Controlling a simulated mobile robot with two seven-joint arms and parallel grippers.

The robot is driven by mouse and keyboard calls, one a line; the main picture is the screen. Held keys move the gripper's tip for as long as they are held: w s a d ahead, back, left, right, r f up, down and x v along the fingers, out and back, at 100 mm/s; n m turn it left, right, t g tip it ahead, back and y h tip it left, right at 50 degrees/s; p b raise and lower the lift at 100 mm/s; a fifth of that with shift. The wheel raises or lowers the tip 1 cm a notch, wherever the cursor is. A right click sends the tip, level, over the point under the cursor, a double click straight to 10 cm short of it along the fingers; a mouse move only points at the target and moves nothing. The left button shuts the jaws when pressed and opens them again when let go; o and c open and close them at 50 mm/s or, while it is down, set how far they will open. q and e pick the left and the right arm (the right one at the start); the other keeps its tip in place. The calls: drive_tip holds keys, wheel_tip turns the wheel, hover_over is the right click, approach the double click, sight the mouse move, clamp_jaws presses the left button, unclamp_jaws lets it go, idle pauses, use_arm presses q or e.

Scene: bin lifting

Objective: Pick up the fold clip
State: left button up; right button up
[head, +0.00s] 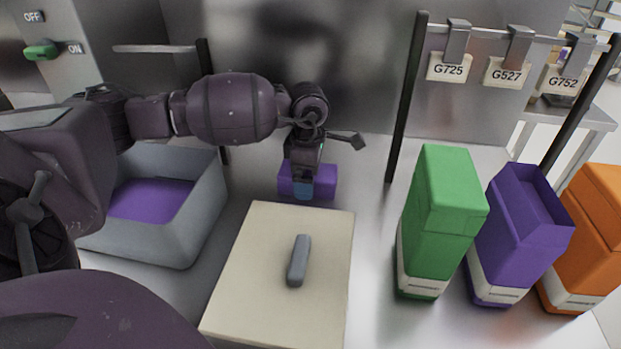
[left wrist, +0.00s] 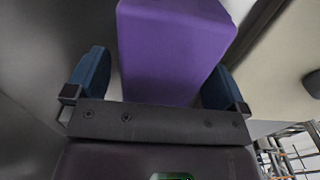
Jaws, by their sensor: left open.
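A small grey bar, which looks like the fold clip (head: 299,260), lies on top of the beige box (head: 250,240) in the head view. My left gripper (head: 303,188) points down behind the beige box, apart from the grey bar. Its blue fingers are open, one on each side of a purple block (head: 325,178). In the left wrist view the purple block (left wrist: 172,45) fills the space between the spread fingers (left wrist: 155,82). I cannot tell whether the fingers touch it. My right gripper is not in view.
A grey bin (head: 205,215) with a purple inside stands at the left. Green (head: 440,215), purple (head: 510,250) and orange (head: 590,240) bins stand at the right, below a rail with labelled tags (head: 450,68). The metal surface between the beige box and green bin is clear.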

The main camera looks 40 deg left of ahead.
use_arm(q)
drive_tip(key=shift+c, duration=0.3)
drive_tip(key=c, duration=1)
drive_tip(key=shift+o, duration=0.2)
